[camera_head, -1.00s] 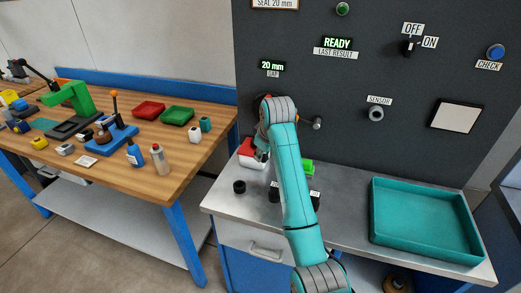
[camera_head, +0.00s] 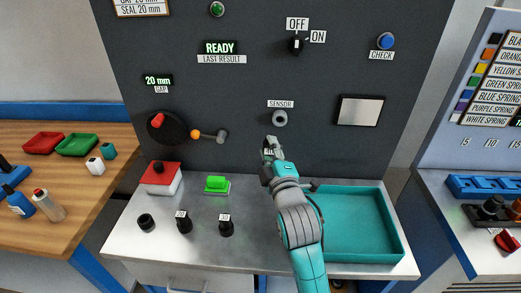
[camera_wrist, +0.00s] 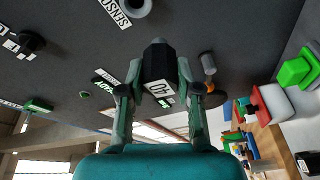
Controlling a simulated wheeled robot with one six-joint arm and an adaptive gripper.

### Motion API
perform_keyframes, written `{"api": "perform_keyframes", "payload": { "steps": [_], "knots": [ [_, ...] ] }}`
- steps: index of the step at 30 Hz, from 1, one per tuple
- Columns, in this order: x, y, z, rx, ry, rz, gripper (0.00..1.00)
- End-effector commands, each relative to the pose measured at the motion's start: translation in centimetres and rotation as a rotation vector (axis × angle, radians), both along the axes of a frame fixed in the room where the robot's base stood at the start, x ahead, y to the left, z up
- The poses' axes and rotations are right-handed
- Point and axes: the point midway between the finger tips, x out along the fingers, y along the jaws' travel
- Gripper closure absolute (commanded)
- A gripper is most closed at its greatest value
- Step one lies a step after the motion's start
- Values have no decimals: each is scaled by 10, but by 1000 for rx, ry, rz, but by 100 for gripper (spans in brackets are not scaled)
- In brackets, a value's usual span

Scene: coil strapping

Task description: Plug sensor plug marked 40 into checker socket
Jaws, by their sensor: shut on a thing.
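The sensor plug (camera_wrist: 157,62), a dark faceted body with a white label reading 40, is held between the two fingers of my gripper (camera_wrist: 158,90) in the wrist view. In the head view, my gripper (camera_head: 270,150) is raised in front of the dark panel, just below the checker socket. The checker socket (camera_head: 280,118) is a grey ring with a dark hole under the SENSOR label. It also shows at the top edge of the wrist view (camera_wrist: 136,6), partly cut off. The plug is apart from the socket. In the head view the plug is mostly hidden by my gripper.
Two other labelled black plugs (camera_head: 184,224) (camera_head: 226,228) and a black ring (camera_head: 146,222) stand on the metal bench. A green block (camera_head: 217,184) and a red-topped box (camera_head: 160,178) stand behind. A teal tray (camera_head: 398,250) lies right. The OFF/ON switch (camera_head: 296,45) is above the socket.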

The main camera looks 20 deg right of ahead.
Motion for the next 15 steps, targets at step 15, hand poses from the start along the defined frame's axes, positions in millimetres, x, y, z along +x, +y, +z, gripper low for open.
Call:
{"api": "perform_keyframes", "payload": {
  "steps": [15],
  "knots": [
    [-21, -2, 16, -16, -53, -7, 100]
  ]
}}
